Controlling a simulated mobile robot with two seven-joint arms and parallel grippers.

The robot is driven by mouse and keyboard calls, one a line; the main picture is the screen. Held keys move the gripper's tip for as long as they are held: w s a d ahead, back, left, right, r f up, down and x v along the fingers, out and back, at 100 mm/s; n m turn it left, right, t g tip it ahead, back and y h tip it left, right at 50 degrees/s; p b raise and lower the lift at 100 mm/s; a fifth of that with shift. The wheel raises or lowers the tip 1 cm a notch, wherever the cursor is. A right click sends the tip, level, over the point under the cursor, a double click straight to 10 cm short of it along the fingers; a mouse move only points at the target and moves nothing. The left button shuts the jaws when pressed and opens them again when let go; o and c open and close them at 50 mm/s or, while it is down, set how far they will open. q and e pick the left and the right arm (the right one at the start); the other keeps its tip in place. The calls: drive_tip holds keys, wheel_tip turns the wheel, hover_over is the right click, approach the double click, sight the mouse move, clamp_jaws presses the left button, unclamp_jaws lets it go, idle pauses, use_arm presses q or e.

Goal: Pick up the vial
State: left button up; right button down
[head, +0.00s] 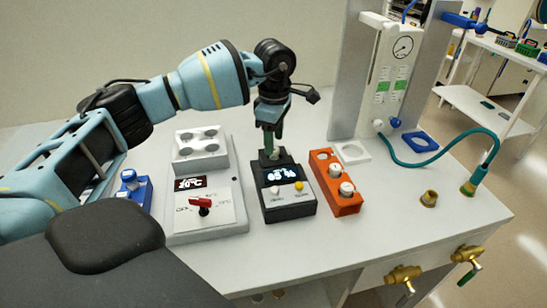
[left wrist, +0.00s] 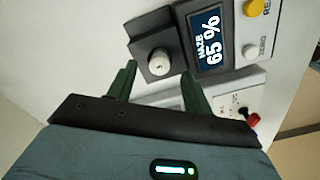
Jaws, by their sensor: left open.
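A vial with a white cap (left wrist: 158,60) stands in the dark well at the back of the black haze meter (head: 289,208). In the head view my left gripper (head: 272,143) hangs pointing down over that well and largely hides the vial. In the left wrist view the green fingers of the left gripper (left wrist: 158,80) are apart, with the vial cap ahead between them and not visibly touched. The meter's screen (left wrist: 209,38) reads 65 % haze. My right gripper is out of view.
An orange rack (head: 347,208) with white-capped vials stands right of the meter. Left of it are a grey device with a red knob (head: 204,206), a white block with round wells (head: 201,160) and a blue holder (head: 130,186). A teal hose (head: 425,162) and brass fittings lie right.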

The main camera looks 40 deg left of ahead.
use_arm(q)
wheel_tip(320, 180, down, 2)
clamp_jaws()
idle(0.5)
wheel_tip(320, 180, up, 10)
idle(0.5)
